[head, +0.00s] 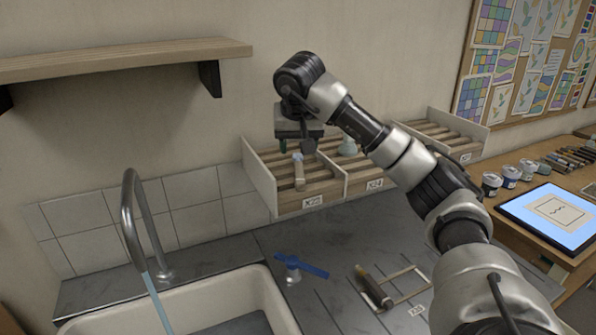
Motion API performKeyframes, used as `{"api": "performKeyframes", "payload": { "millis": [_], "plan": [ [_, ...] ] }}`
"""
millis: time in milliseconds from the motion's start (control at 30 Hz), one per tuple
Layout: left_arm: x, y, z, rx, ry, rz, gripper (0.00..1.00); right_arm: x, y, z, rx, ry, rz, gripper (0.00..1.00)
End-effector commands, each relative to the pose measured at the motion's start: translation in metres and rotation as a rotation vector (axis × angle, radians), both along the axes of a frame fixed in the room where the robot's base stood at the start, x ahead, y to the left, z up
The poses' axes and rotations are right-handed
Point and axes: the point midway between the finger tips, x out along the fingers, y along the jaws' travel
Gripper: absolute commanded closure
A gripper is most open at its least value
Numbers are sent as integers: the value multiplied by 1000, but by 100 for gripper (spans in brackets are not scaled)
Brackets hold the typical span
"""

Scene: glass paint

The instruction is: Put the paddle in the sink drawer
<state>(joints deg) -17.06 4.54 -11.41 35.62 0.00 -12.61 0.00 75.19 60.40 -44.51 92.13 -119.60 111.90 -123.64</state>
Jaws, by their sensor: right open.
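My right gripper (299,146) is open and points down above a slatted wooden rack against the back wall. A small light wooden piece (299,173) stands in the rack's left bay just below it; I see no clear grip on it. I cannot tell for sure which thing is the paddle. No drawer can be made out. My left gripper is not in view.
A white sink (262,291) with a tall faucet (131,213) and running water is at the lower left. Paint jars (510,176) and a lit tablet (556,214) are at right. A shelf (120,58) hangs at upper left.

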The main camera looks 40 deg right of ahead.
Motion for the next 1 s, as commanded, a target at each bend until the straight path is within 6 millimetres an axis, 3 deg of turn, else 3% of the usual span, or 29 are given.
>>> {"api": "performKeyframes", "payload": {
  "millis": [100,367,700,967,1000],
  "plan": [
    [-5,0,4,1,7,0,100,5,-5,-18,1,2,0,47],
    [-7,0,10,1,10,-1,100,11,-10,-37,2,1,2,47],
    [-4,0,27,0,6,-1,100,20,-22,-78,3,0,1,47],
    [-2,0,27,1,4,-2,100,21,-22,-81,4,-3,1,47],
    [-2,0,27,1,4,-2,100,21,-22,-81,4,-3,2,53]
  ]
}}
